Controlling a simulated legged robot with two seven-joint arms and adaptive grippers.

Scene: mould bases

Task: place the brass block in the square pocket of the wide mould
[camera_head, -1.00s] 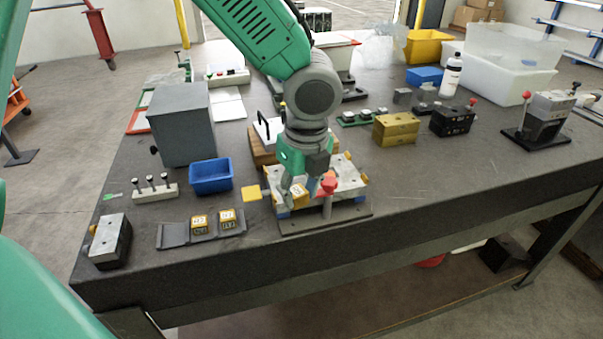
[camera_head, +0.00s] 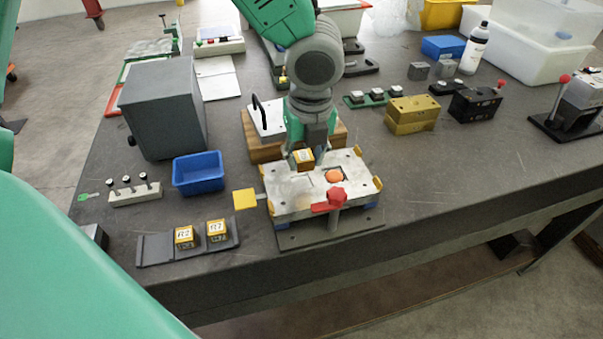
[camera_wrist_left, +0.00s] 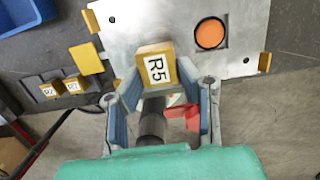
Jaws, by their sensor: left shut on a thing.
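My left gripper (camera_head: 302,160) is shut on a small brass block (camera_head: 303,157) with a white label, which reads R5 in the left wrist view (camera_wrist_left: 156,69). The wide mould (camera_head: 288,200) is a silver plate with yellow corner pieces, on a dark base near the table's front edge. The gripper holds the block over the mould's far left part in the head view; the height is hard to judge. The plate directly behind the block is hidden. My right gripper is not in view.
A red-knobbed clamp (camera_head: 337,196) stands at the mould's front. A dark tray (camera_head: 155,250) with two similar labelled blocks and a blue bin (camera_head: 198,174) lie left. A larger brass-coloured block (camera_head: 412,115) is right.

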